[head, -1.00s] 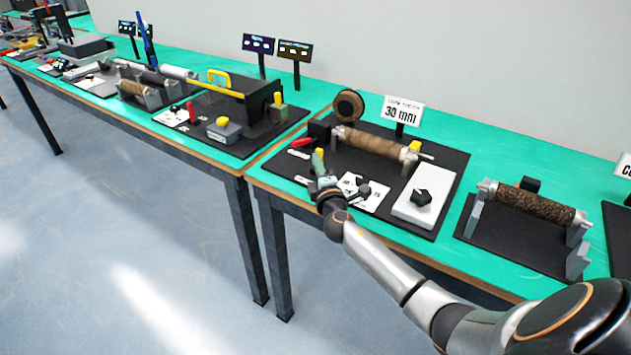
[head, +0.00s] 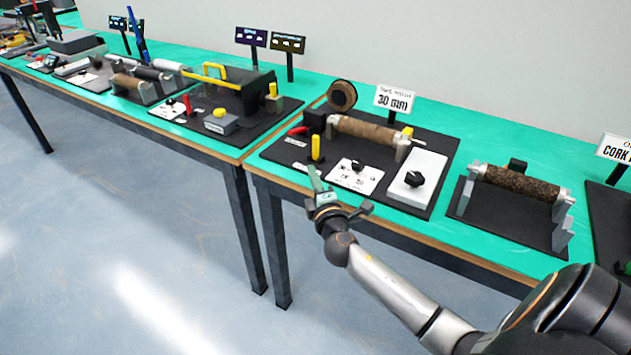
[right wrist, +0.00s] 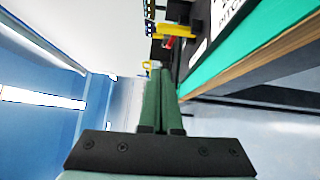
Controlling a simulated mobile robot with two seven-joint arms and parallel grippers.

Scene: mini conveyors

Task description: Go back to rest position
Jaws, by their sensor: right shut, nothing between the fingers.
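My right gripper (head: 319,184) is shut and empty, just off the front edge of the green-topped table (head: 500,140). In the right wrist view its green fingers (right wrist: 162,100) lie side by side with nothing between them. In the head view it is in front of a black station board (head: 285,155) with a brown roller (head: 365,128), an upright yellow handle (head: 315,148) and a white card with a black knob (head: 357,174). The fingertips are close to the board's front edge but apart from the yellow handle. My left gripper is not in view.
A white box with a black knob (head: 417,178) stands on the same board. A dark cork roller (head: 517,184) on grey stands is to the right. Another station with a yellow-handled press (head: 215,75) is to the left. The floor (head: 130,230) in front is clear.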

